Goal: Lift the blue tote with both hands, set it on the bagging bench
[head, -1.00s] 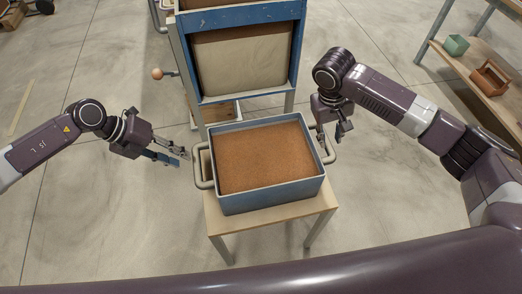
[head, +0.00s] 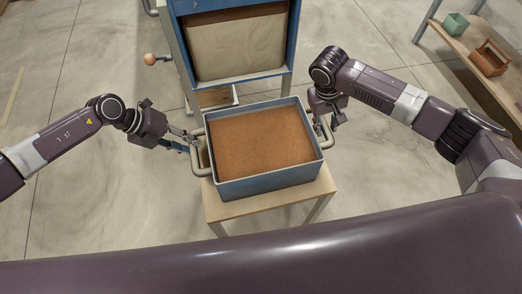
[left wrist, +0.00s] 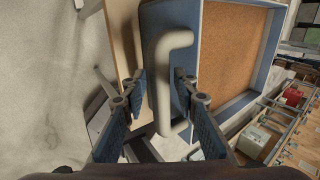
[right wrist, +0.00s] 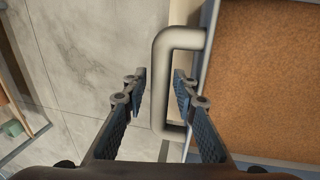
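The blue tote (head: 272,181), full of brown grainy feed, sits level on a small wooden stand (head: 225,208). It has a grey bar handle on each side. My left gripper (head: 193,141) is at the left handle (head: 201,172); in the left wrist view this handle (left wrist: 161,85) runs between the two spread fingers. My right gripper (head: 325,120) is at the right handle (head: 328,138); in the right wrist view this handle (right wrist: 160,85) lies between the open fingers. Neither gripper visibly clamps its handle.
A blue-framed machine (head: 235,50) with a pale panel stands right behind the stand, with a ball-ended lever (head: 150,59) on its left. A wooden bench (head: 462,45) at the upper right holds a green bin (head: 455,24) and a brown carrier (head: 489,59). Floor on both sides is clear.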

